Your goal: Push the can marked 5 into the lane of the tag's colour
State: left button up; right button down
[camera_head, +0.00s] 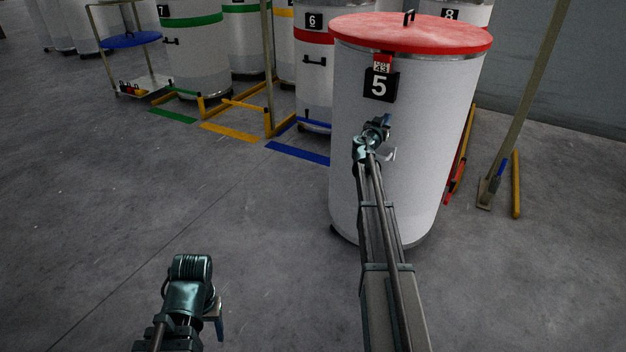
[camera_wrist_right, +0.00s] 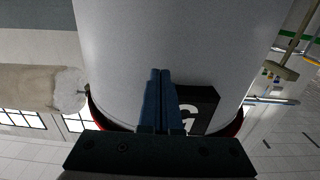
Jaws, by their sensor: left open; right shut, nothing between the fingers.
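The can marked 5 (camera_head: 420,165) is a large white cylinder with a red lid (camera_head: 410,32), standing upright at centre right. A small red and white tag (camera_head: 382,65) hangs above its black number plate (camera_head: 379,85). My right gripper (camera_head: 376,132) is shut and empty at the can's front, below the plate. In the right wrist view its blue fingers (camera_wrist_right: 161,100) lie beside the plate, in front of the white wall; contact is unclear. My left gripper (camera_head: 217,318) is open, low over bare floor. A red strip (camera_head: 454,182) shows right of the can; the can hides the rest.
Can 6 (camera_head: 314,85) and can 7 (camera_head: 195,55) stand behind. A post (camera_head: 525,100) rises at right. The left foreground floor is clear.

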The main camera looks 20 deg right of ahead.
jog(key=s, duration=0.9)
jog(key=shift+w, duration=0.1)
